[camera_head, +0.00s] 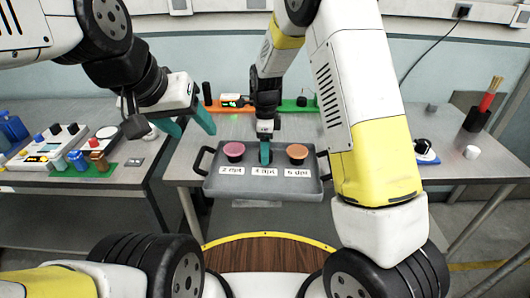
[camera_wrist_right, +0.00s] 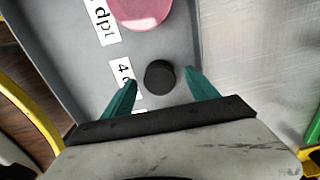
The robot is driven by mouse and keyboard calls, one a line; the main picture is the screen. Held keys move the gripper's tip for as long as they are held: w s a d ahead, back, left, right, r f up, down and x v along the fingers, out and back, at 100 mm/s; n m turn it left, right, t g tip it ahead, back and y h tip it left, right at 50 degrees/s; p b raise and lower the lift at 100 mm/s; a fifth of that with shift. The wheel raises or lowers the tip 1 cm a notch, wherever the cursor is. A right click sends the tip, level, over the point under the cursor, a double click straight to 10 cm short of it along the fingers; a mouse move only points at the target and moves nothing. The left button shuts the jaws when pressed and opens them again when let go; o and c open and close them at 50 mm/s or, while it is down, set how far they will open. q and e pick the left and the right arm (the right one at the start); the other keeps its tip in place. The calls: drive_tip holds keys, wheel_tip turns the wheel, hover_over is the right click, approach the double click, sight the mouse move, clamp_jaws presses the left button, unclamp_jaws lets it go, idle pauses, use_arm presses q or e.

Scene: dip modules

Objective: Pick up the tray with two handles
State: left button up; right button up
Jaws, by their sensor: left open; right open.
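The grey tray (camera_head: 218,186) lies on the metal table, with a black handle (camera_head: 201,160) on its left side. My left gripper (camera_head: 190,122) is open and empty, up and left of the tray. My right gripper (camera_head: 265,152) is open over the tray's middle. In the right wrist view its teal fingers (camera_wrist_right: 163,90) are on either side of a black round piece (camera_wrist_right: 159,77); contact is unclear.
Behind the tray are an orange strip (camera_head: 215,106) and a green strip (camera_head: 290,106) with small devices. A left table holds modules and bottles (camera_head: 90,160). At right are a blue-based device (camera_head: 424,152), a white cup (camera_head: 471,152) and a dark holder (camera_head: 476,119).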

clamp_jaws()
idle(0.3)
drive_tip(key=shift+r, duration=0.1)
